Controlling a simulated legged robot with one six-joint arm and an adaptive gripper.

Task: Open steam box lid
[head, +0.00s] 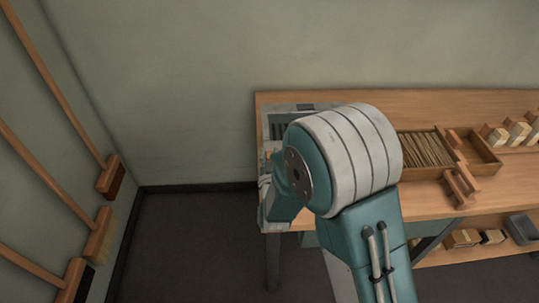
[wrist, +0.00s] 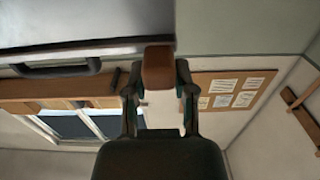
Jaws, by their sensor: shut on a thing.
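The grey steam box (head: 287,107) stands on the left end of the workbench in the head view. My arm hides most of it, including where my gripper meets it. In the wrist view my gripper (wrist: 158,76) has its two fingers on either side of a brown block-shaped grip and is shut on it. The brown grip (wrist: 158,62) touches the right end of a pale grey panel (wrist: 80,22), which looks like part of the steam box. How far the lid stands open cannot be told.
The workbench (head: 440,103) carries a wooden tray of bristles (head: 424,149) and brush blocks (head: 515,132) to the right of my arm. A lower shelf (head: 470,252) holds more blocks and a grey bin (head: 522,229). Long-handled brooms (head: 105,180) lean at the left wall. Floor at left is clear.

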